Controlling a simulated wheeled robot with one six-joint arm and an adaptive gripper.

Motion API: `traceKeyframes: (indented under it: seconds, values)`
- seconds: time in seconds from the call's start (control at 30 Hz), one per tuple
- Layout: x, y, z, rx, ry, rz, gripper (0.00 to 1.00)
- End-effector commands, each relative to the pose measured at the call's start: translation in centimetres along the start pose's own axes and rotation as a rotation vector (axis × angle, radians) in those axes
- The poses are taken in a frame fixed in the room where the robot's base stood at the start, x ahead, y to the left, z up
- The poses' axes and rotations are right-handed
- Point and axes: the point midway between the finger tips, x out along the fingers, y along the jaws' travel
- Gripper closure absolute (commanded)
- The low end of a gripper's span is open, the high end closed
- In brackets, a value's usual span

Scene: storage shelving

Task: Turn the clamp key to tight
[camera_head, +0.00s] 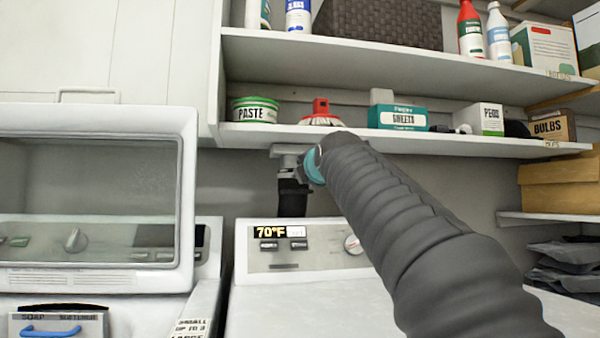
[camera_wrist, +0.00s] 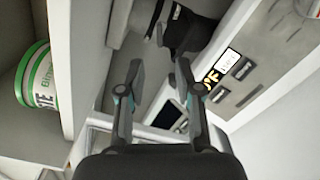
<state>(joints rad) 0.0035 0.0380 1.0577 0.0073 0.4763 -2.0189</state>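My gripper (camera_wrist: 157,80) shows in the wrist view with its two dark fingers apart and only empty space between them. Beyond the fingertips, near the top, is a black object (camera_wrist: 187,32) with a thin grey part at its left. I cannot tell whether this is the clamp or its key. In the head view, a grey part (camera_head: 288,151) and a dark part below it (camera_head: 293,192) show under the lower shelf edge, beside the end of my arm. I cannot tell whether they belong to the clamp or to my wrist. No key position can be read.
The lower shelf (camera_head: 450,142) carries a green-lidded paste tub (camera_head: 255,110), a red-topped item (camera_head: 321,112) and a teal sheets box (camera_head: 398,117). The tub is close at the left in the wrist view (camera_wrist: 38,78). An appliance panel (camera_head: 305,247) stands below.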

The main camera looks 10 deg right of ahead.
Motion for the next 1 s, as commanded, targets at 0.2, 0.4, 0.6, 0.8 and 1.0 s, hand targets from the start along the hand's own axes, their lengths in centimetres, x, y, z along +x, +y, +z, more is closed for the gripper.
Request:
traceKeyframes:
  seconds: [0.2, 0.4, 0.6, 0.8, 1.0]
  values:
    - [4.0, 0.2, 0.1, 0.001, 0.0, 0.0, 0.66]
    - [7.1, 0.2, 0.1, 0.002, 0.0, 0.0, 0.66]
    - [9.1, 0.1, 0.1, 0.002, 0.0, 0.001, 0.66]
    - [9.8, 0.1, 0.0, 0.002, -0.001, 0.002, 0.66]
    - [9.8, 0.0, 0.0, 0.002, -0.001, 0.002, 0.66]
